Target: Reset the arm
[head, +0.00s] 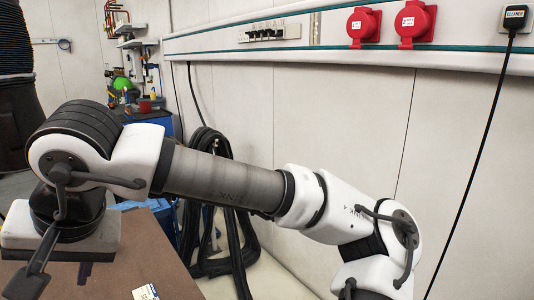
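My arm stretches across the head view, with white joint housings and a dark grey tubular link between them. It runs from the lower right to a bulky joint at the left, then bends down to a dark joint and a white block. This end is over or in front of a brown table top. I cannot make out two fingertips there, so whether my gripper is open or shut is not shown. No object is seen in its hold.
The brown table top (150,250) is at the lower left, with a small pale label (145,292) on it. Black hoses (231,255) hang by the wall behind the arm. Red sockets (418,22) sit on the wall rail (350,48). A black cable (472,170) hangs at the right.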

